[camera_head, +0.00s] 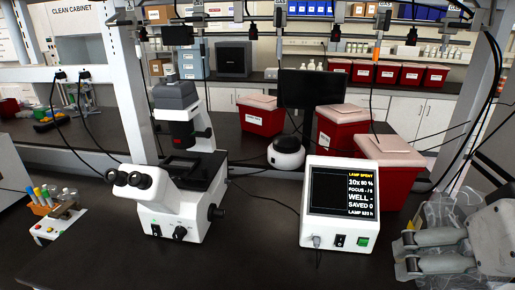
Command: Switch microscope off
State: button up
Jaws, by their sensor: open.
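The microscope (174,215) is white with black eyepieces and stands on the dark bench left of centre. Its front base carries a small dark switch (156,231) and a black round knob (180,233). The white control box (315,228) stands to its right. Its lit screen (344,192) reads "LAMP SPENT", "10x 60 %", "WELL -", "SAVED 0". Below the screen are a black rocker switch (339,240) and a green button (363,241). The rocker's position is too small to tell. My gripper (402,255) is open and empty at the lower right, right of the box and apart from it.
Red bins (350,135) and a dark monitor (311,88) stand behind the box. A small white round device (286,152) sits between. A tube rack (55,215) is at far left. Clear plastic bags (450,212) lie near my gripper. Bench in front of the box is clear.

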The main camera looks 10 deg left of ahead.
aim_at(156, 231)
jog(key=l+u, duration=0.1)
jog(key=u, duration=0.3)
jog(key=k+l+u, duration=0.1)
jog(key=u, duration=0.25)
jog(key=l+u, duration=0.1)
jog(key=u, duration=0.3)
jog(key=k+u, duration=0.15)
jog(key=u, duration=0.2)
jog(key=i+u, duration=0.15)
jog(key=u, duration=0.25)
